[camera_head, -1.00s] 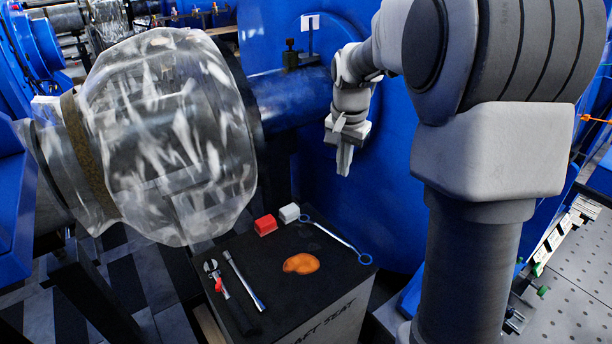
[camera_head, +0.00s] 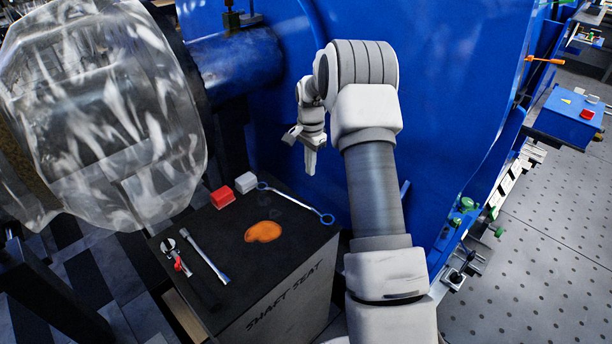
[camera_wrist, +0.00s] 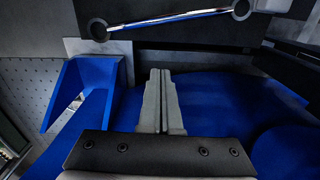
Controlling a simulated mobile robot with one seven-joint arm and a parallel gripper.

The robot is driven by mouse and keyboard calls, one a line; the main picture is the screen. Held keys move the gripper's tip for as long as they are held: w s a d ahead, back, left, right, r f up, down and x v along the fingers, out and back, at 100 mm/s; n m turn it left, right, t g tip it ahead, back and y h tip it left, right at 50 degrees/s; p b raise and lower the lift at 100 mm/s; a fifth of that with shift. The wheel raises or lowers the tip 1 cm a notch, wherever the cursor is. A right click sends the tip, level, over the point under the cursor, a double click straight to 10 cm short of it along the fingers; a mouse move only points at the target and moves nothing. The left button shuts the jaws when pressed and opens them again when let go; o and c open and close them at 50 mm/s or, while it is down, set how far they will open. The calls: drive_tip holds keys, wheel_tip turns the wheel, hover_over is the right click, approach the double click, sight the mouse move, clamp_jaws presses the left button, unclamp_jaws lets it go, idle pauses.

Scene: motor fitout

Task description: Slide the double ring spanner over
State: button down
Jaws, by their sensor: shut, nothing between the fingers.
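The double ring spanner (camera_head: 296,203) is a slim metal bar with a ring at each end. It lies on the dark top of the block marked SHAFT SEAT (camera_head: 312,255), near its back right edge. One ring is by the white block, the other at the right corner. In the wrist view the spanner (camera_wrist: 170,20) runs across the top of the picture. My gripper (camera_head: 310,172) is shut and empty, pointing down above and behind the spanner's right part, apart from it. In the wrist view its closed fingers (camera_wrist: 161,75) sit below the spanner.
A red block (camera_head: 222,197) and a white block (camera_head: 246,182) stand at the back edge. An orange patch (camera_head: 263,231), a metal bar (camera_head: 206,257) and a red-handled tool (camera_head: 174,254) lie on the top. A blue machine wall (camera_head: 430,110) rises behind; a wrapped shaft (camera_head: 100,110) hangs left.

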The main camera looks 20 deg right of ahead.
sight(294, 200)
drive_tip(key=a+f, duration=0.1)
drive_tip(key=f, duration=0.1)
drive_tip(key=a+f+b, duration=0.1)
drive_tip(key=f, duration=0.2)
drive_tip(key=s+f, duration=0.1)
drive_tip(key=f, duration=0.2)
drive_tip(key=shift+a+f, duration=0.2)
drive_tip(key=shift+a, duration=0.2)
drive_tip(key=shift+s+a+b, duration=0.2)
drive_tip(key=shift+a+b, duration=0.1)
drive_tip(key=shift+a, duration=0.2)
drive_tip(key=shift+s+a, duration=0.2)
drive_tip(key=shift+a, duration=0.4)
drive_tip(key=shift+s+a, duration=0.2)
drive_tip(key=shift+a, duration=0.4)
drive_tip(key=shift+r, duration=0.1)
